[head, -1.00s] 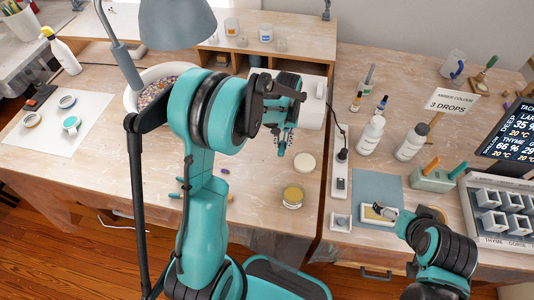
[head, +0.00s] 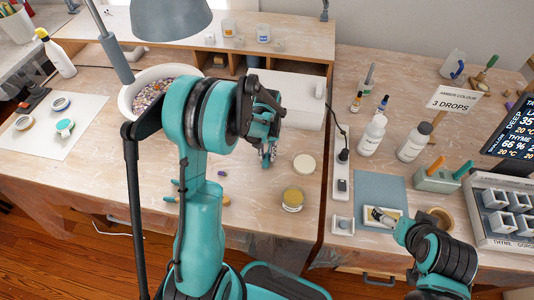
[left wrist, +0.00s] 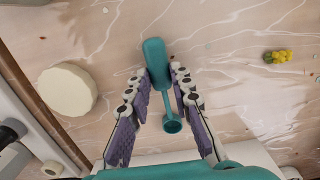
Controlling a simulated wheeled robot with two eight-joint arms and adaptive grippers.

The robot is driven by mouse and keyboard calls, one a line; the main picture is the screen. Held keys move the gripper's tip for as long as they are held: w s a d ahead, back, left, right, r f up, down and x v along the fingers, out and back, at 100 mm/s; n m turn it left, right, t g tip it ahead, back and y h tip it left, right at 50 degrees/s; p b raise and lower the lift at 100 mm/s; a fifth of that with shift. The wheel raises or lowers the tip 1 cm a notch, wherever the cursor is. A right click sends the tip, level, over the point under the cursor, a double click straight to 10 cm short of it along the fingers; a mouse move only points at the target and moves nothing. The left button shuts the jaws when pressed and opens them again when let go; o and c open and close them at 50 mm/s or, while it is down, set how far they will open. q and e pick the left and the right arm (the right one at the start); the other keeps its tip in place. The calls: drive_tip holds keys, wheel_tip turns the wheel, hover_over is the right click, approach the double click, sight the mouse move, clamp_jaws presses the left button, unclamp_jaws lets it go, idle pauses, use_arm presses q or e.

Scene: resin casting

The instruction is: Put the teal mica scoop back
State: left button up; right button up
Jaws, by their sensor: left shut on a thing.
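My left gripper (head: 267,152) is above the left table, left of a round white lid. It is shut on the teal mica scoop, which sits between the fingers in the left wrist view (left wrist: 158,68). One end is broad and flat, the other a small round cup. In the head view the scoop is mostly hidden by the fingers. On a white sheet (head: 40,140) at the far left stand small pots, one with teal contents (head: 65,127). My right gripper (head: 384,217) is low over a small pale tray on the right table; its finger opening is unclear.
The white lid (head: 304,163) and a yellow-filled jar (head: 292,199) are right of the left gripper. A bowl of coloured bits (head: 127,101) and the lamp (head: 172,14) stand behind the left arm. Bottles (head: 372,135) stand on the right table.

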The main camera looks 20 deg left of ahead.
sight(267, 155)
use_arm(q)
drive_tip(key=o, duration=0.8)
drive_tip(key=shift+f, duration=0.15)
drive_tip(key=shift+o, duration=0.2)
drive_tip(key=shift+r, duration=0.2)
wheel_tip(267, 155, up, 11)
drive_tip(key=p, duration=0.5)
drive_tip(key=s+d+r+m+t, duration=0.1)
drive_tip(key=s+d+r+t, duration=0.2)
drive_tip(key=s, duration=0.5)
drive_tip(key=s+d+r+m+t, duration=0.2)
drive_tip(key=s+d+r+t, duration=0.2)
drive_tip(key=s+r, duration=0.3)
drive_tip(key=shift+s+d+r+t, duration=0.25)
drive_tip(key=shift+s+r+t, duration=0.15)
drive_tip(key=shift+r, duration=0.2)
